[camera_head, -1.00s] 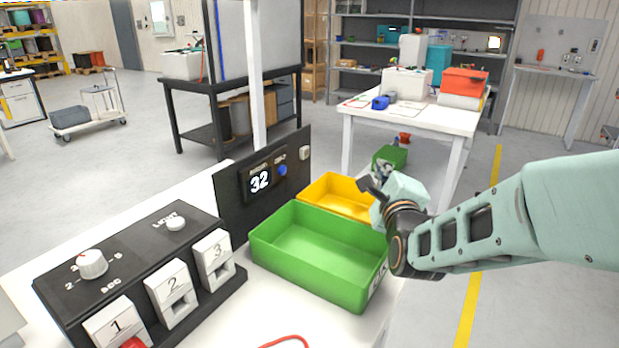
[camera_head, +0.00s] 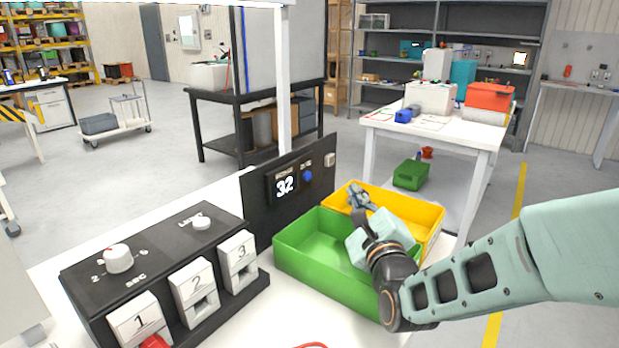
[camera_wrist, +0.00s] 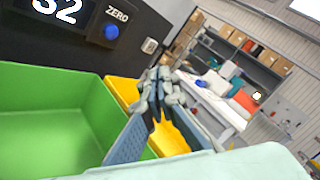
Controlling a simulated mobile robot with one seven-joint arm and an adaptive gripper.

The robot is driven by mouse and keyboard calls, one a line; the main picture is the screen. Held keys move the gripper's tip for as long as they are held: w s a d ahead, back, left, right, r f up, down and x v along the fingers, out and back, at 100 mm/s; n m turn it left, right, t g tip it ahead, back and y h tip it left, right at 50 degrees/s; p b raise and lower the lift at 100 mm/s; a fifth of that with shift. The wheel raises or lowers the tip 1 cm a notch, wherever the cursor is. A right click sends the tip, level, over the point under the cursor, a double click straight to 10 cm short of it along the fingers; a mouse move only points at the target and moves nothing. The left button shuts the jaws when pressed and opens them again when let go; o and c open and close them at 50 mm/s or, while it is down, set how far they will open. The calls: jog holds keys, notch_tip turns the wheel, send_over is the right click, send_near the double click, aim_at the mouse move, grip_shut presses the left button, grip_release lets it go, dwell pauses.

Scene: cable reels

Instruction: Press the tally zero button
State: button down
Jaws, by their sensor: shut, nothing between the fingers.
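The tally panel (camera_head: 258,222) is a black upright board with a display (camera_head: 286,185) reading 32. The blue zero button (camera_head: 308,175) sits just right of the display. In the wrist view the blue button (camera_wrist: 111,31) is under the label ZERO, at the upper left. My gripper (camera_head: 354,190) is shut and empty, above the yellow bin, to the right of the button and apart from it. In the wrist view its fingers (camera_wrist: 158,78) point toward the panel's right side, below and right of the button.
A green bin (camera_head: 300,257) and a yellow bin (camera_head: 425,215) stand in front of the panel, under my gripper. A black control box (camera_head: 85,285) with numbered switches stands at left.

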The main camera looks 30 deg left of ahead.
aim_at(308, 176)
jog(key=a, duration=0.8)
jog(key=shift+w+a, duration=0.25)
jog(key=shift+w, duration=0.15)
jog(key=shift+b, duration=0.3)
dwell(0.8)
jog(key=shift+a+b, duration=0.35)
jog(key=shift+a, duration=0.05)
jog(key=shift+a+b, duration=0.3)
jog(key=shift+a, duration=0.15)
dwell(0.5)
jog(key=shift+d, duration=0.15)
jog(key=shift+d+b, duration=0.45)
jog(key=shift+d, duration=0.25)
